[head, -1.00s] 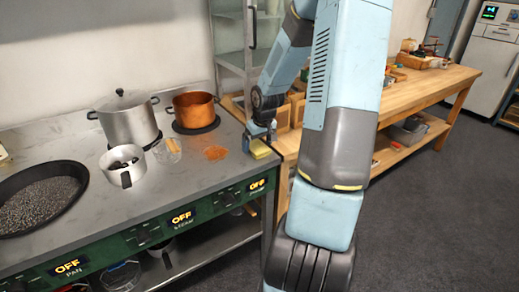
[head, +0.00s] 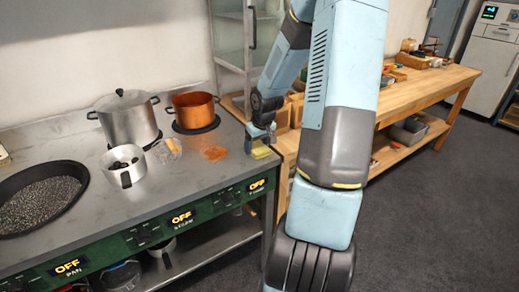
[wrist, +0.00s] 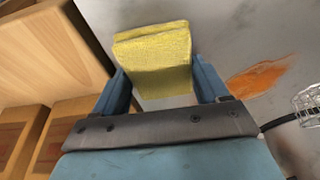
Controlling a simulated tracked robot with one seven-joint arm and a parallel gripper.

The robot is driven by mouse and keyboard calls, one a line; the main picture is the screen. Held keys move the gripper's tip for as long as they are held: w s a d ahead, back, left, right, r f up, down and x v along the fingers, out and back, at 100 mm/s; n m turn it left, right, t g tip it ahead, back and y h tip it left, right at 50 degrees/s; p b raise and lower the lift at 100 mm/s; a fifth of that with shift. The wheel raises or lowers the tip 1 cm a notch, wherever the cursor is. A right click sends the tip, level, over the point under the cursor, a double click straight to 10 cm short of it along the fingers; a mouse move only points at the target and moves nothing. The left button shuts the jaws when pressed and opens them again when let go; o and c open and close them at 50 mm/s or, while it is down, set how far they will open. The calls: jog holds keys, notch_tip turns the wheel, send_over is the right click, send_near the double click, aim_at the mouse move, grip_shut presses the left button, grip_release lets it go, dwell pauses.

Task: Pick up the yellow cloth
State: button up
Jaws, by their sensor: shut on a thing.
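The yellow cloth (wrist: 155,55) is a folded, textured pad held between the two blue fingers of my gripper (wrist: 162,88) in the wrist view. My gripper is shut on it, with a finger at each side. In the head view the cloth (head: 261,152) shows small at the right end of the grey counter, under my gripper (head: 262,140). I cannot tell whether it still touches the counter.
An orange-brown patch (head: 215,153) lies on the counter (head: 200,185) left of the cloth. A copper pot (head: 194,108), a steel pot (head: 127,118), a small pan (head: 124,168) and a dark pan (head: 40,195) stand farther left. A wooden table (head: 430,88) adjoins at the right.

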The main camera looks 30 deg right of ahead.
aim_at(256, 145)
jog(key=shift+r, duration=0.5)
jog(key=shift+w+v, duration=0.1)
jog(key=shift+v, duration=0.5)
jog(key=shift+w+v, duration=0.15)
jog(key=shift+v, duration=0.5)
jog(key=s+a+r, duration=0.5)
jog(key=s+r, duration=0.4)
jog(key=s, duration=0.4)
jog(key=shift+r, duration=0.3)
